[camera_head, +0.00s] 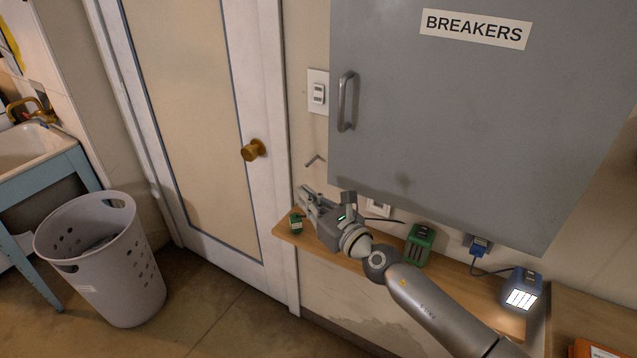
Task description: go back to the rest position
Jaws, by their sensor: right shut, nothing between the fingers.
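My right gripper (306,194) reaches in from the lower right, over the left part of the narrow wooden shelf (339,257). It is shut and empty, pointing up and left toward the door side. A small green item (296,223) is on the shelf's left end, just below the gripper and seemingly apart from it. My left gripper is out of view.
A grey breaker cabinet (450,120) with a handle hangs above the shelf. A green device (419,244) and a blue lit device (522,290) stand on the shelf. A door (190,110), laundry basket (105,260) and sink (30,145) are left. Floor before the door is clear.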

